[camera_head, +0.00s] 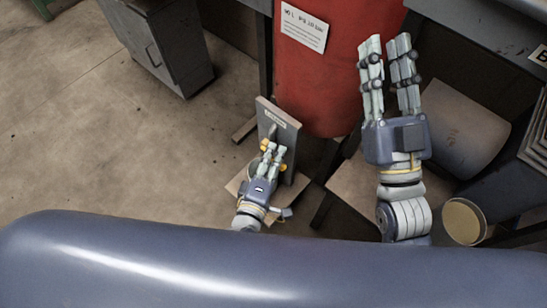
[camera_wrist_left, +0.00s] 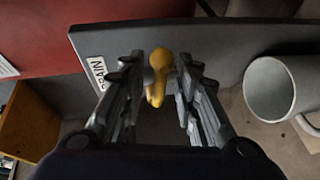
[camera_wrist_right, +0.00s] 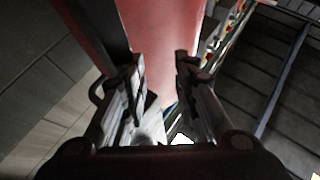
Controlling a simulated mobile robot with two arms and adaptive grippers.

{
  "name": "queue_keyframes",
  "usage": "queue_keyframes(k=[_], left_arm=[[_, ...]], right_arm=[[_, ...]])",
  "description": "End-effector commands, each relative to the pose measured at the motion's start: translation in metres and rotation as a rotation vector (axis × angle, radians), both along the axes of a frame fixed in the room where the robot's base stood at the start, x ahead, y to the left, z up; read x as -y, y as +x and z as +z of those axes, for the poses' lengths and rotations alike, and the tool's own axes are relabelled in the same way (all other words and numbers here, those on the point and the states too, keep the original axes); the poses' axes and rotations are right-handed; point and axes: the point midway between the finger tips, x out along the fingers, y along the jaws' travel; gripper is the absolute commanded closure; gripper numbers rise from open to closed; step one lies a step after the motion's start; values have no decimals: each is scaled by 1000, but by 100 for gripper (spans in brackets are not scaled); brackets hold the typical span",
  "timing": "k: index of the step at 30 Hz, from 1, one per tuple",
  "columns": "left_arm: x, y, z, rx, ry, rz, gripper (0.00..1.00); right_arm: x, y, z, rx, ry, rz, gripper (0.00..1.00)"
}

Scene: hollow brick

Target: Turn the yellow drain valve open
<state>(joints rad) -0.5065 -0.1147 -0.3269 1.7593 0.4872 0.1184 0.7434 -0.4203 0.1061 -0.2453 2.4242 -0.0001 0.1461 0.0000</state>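The yellow drain valve (camera_wrist_left: 158,72) is a rounded lever on a grey upright plate (camera_wrist_left: 225,48) marked with a white DRAIN label (camera_wrist_left: 98,72). In the left wrist view its handle lies between the two fingers of my left gripper (camera_wrist_left: 160,80). The fingers are open, with a narrow gap on each side of the handle. In the head view my left gripper (camera_head: 273,152) is in front of the plate and covers most of the valve; small yellow parts (camera_head: 283,167) show around the fingers. My right gripper (camera_head: 385,48) is open and empty, well to the right.
A large red drum (camera_head: 320,85) with a white paper label (camera_head: 303,28) stands behind the plate. A pale cylindrical cup (camera_wrist_left: 268,92) is right of the plate in the left wrist view. A grey cabinet (camera_head: 150,45) stands at upper left. The floor at left is clear.

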Motion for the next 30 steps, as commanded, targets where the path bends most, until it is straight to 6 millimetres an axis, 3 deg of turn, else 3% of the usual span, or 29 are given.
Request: queue_keyframes(k=[7, 11, 12, 24, 30], left_arm=[[0, 1, 0, 0, 1, 0, 70], [0, 1, 0, 0, 0, 0, 98], [0, 1, 0, 0, 0, 0, 100], [1, 0, 1, -6, -5, -3, 100], [2, 0, 4, -22, -27, -4, 100]], right_arm=[[0, 0, 1, 3, 1, 0, 72], [0, 0, 0, 3, 1, 0, 72], [0, 0, 0, 2, 1, 0, 72], [-1, 2, -1, -16, -4, 0, 72], [0, 16, -27, -169, -48, -11, 72]])
